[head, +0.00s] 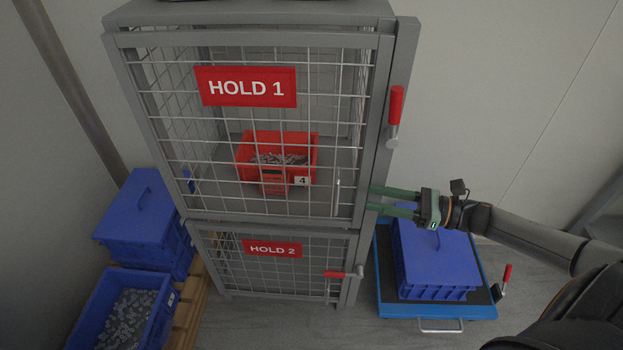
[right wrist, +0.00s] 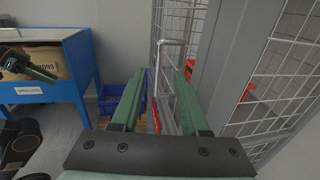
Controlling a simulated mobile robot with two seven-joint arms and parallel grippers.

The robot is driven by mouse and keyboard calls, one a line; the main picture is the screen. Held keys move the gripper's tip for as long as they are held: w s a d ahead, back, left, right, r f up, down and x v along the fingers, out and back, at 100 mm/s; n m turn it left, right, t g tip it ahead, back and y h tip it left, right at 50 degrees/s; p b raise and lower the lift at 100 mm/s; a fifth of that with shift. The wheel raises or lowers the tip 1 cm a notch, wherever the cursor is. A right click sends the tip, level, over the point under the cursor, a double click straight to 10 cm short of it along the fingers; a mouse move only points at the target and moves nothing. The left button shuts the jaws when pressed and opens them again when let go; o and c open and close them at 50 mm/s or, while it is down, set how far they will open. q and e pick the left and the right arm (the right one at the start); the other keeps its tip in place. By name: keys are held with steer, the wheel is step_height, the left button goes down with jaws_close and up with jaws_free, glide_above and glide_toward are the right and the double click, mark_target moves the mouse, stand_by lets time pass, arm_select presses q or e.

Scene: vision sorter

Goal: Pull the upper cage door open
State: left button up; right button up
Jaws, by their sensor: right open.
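The upper cage door (head: 364,128) is a grey frame with wire mesh and a red HOLD 1 sign (head: 245,87). It looks shut or nearly so. Its red-gripped latch lever (head: 394,105) stands upright on the right side. A thin upright handle bar (head: 337,192) is on the door's lower right; the right wrist view shows a grey bar (right wrist: 158,82) in line with the gap between my fingers. My right gripper (head: 371,199) is open at the door's right edge; contact is unclear. My left gripper (right wrist: 42,73) appears in the right wrist view, its jaws unclear.
A red bin (head: 244,153) of metal parts is inside the upper cage. The lower door has a HOLD 2 sign (head: 272,249) and a level red lever (head: 345,274). A lidded blue crate (head: 435,265) stands below my right arm. Blue crates (head: 146,215) stand left.

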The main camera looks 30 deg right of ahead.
mark_target(323, 188)
steer(key=x, duration=1.2)
steer(key=shift+a, duration=0.2)
steer(key=shift+c, duration=0.4)
jaws_close()
stand_by(0.7)
